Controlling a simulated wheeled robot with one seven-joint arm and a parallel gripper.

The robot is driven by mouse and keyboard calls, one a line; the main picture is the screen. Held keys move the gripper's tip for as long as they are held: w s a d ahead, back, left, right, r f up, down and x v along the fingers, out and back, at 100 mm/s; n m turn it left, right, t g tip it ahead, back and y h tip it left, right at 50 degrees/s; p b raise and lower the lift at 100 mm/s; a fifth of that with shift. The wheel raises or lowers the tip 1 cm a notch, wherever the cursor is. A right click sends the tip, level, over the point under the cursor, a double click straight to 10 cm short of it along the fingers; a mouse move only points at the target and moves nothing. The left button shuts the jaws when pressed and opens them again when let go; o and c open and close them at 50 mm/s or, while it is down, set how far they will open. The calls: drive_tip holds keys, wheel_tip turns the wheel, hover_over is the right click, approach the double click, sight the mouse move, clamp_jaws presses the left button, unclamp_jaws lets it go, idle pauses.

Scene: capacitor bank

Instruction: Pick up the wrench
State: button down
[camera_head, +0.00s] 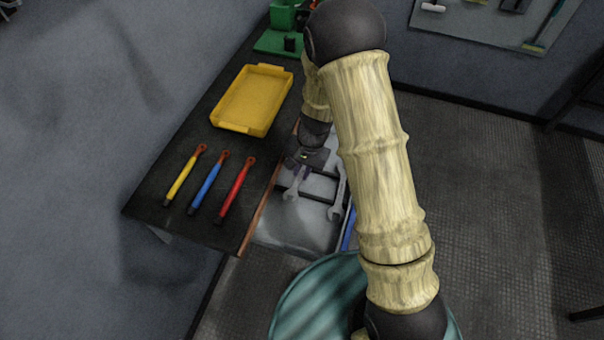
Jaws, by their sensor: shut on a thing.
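A grey open-ended wrench (294,188) shows just below my gripper (303,168), over the open drawer (295,225) on the right side of the workbench. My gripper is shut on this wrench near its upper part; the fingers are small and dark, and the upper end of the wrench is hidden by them. I cannot tell whether the wrench is clear of the drawer floor. A second, longer grey wrench (338,203) lies in the drawer to the right, partly hidden by my arm.
The dark bench top holds a yellow tray (232,126), a yellow-handled tool (182,181), a blue-handled tool (207,188) and a red-handled tool (234,191). A green device (280,40) stands at the back. A tool board (480,22) hangs on the far wall. The floor at right is mostly clear.

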sight(302, 175)
wheel_tip(302, 175, up, 8)
idle(0.7)
drive_tip(key=w+d+n+p, duration=0.2)
drive_tip(key=d+n+p, duration=0.2)
drive_tip(key=d+p, duration=0.9)
drive_tip(key=p, duration=0.3)
drive_tip(key=shift+d+r+n+g, duration=0.2)
drive_tip(key=shift+d+n+g, duration=0.05)
drive_tip(key=shift+n+g, duration=0.15)
